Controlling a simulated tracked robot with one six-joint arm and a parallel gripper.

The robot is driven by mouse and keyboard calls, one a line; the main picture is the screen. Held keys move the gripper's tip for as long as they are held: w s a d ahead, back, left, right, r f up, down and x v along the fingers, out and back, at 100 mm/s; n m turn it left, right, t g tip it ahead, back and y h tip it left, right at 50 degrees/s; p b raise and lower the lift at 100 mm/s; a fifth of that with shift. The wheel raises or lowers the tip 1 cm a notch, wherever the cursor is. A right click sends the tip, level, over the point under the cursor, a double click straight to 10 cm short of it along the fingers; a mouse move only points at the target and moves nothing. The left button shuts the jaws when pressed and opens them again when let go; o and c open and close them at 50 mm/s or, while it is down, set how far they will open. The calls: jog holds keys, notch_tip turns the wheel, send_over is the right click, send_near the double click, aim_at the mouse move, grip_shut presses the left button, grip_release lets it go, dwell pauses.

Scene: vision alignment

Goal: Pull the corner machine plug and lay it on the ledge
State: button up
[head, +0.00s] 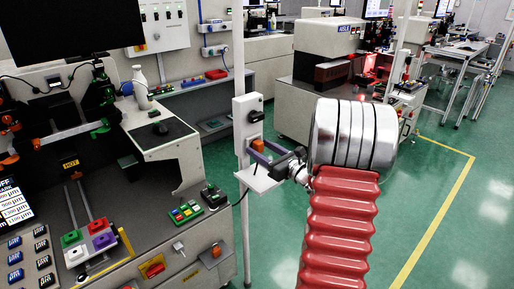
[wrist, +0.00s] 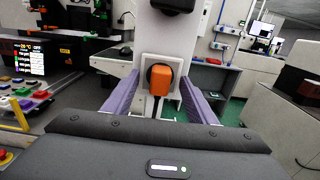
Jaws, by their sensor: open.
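An orange plug (wrist: 168,83) sits in a socket on a white post plate, upright in the wrist view with a dark cord hanging below. It also shows in the head view (head: 257,143), below a black knob. My gripper (wrist: 160,88) is open, its two purple fingers at either side of the plug with visible gaps. In the head view my gripper (head: 262,154) reaches the post from the right. A small white ledge (head: 258,182) juts from the post below the plug. Another orange plug-like piece (head: 215,251) is on the corner of the machine at lower left.
The machine console (head: 160,135) with a white bottle (head: 141,88) stands left of the post. A green button box (head: 186,212) lies on its lower desk. Green floor (head: 440,200) is free at right.

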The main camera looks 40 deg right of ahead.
aim_at(261, 149)
jog(key=shift+c, duration=0.3)
grip_shut()
dwell(0.6)
jog(key=shift+s, duration=0.2)
jog(key=shift+s, duration=0.7)
jog(key=shift+s, duration=0.35)
jog(key=shift+s, duration=0.7)
jog(key=shift+s, duration=0.35)
jog(key=shift+s+d, duration=0.1)
jog(key=shift+s, duration=0.25)
